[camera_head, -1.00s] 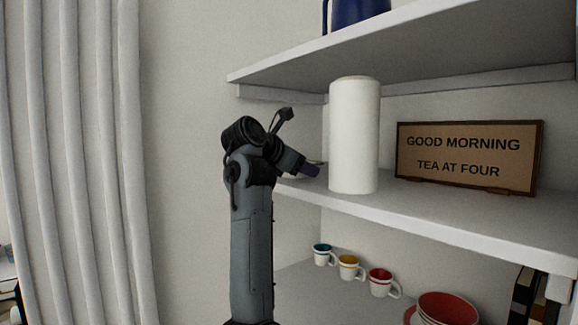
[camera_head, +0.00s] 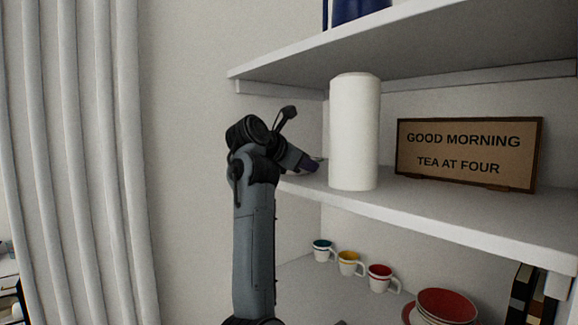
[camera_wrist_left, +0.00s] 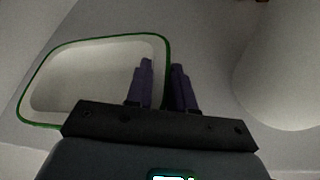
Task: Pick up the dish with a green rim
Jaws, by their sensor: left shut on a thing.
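The dish with a green rim (camera_wrist_left: 95,80) is a pale, rounded-rectangular dish in the left wrist view, left of centre. My left gripper (camera_wrist_left: 164,85) has its two purple fingers on either side of the dish's right rim and is shut on it. In the head view, my left gripper (camera_head: 311,165) is at the left end of the middle shelf, beside the white cylinder. There the dish is mostly hidden behind the gripper and the cylinder. My right gripper is not in view.
A tall white cylinder (camera_head: 354,130) stands close right of the gripper on the middle shelf (camera_head: 440,210). A framed sign (camera_head: 468,155) stands farther right. The upper shelf (camera_head: 400,45) overhangs. Several cups and red-lined bowls (camera_head: 445,305) sit below. Open room lies left, before the curtain (camera_head: 80,160).

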